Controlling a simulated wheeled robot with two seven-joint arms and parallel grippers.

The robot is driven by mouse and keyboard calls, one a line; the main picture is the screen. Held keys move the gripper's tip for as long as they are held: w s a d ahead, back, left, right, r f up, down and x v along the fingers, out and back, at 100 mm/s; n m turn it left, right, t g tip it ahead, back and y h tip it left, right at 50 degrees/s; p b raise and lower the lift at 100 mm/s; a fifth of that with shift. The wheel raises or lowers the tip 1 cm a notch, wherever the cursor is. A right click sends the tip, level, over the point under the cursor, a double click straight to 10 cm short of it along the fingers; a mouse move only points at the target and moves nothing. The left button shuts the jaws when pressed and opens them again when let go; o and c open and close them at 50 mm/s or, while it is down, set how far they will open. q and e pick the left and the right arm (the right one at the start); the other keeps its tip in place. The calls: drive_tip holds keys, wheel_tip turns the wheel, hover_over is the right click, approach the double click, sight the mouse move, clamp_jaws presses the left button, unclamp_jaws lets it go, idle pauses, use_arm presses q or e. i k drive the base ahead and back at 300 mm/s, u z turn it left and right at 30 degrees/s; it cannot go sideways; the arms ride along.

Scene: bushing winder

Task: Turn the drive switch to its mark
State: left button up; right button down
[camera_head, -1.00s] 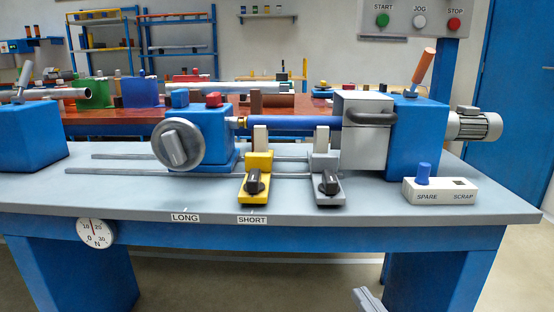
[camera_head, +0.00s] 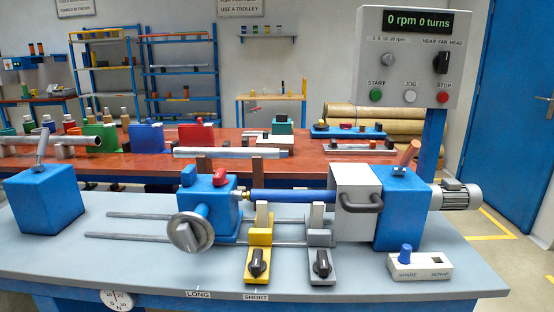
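The control panel (camera_head: 408,75) stands at the upper right on a blue post. A black rotary switch (camera_head: 441,63) sits on its right side under the label NEAR FAR HEAD. Its handle looks roughly upright; exactly which mark it points at is too small to tell. A grey knob (camera_head: 387,60) sits on the left under a small rpm scale. No label in view reads "drive", so I cannot tell for sure which is the drive switch. The display (camera_head: 427,22) reads 0 rpm 0 turns. Neither of my grippers is in view.
The winder's grey headstock (camera_head: 357,210), motor (camera_head: 458,196) and orange-tipped lever (camera_head: 408,153) stand below the panel. The bench front (camera_head: 350,285) is mostly clear.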

sight(441, 61)
drive_tip(key=u, duration=3.25)
drive_tip(key=k, duration=1.65)
drive_tip(key=z, duration=1.5)
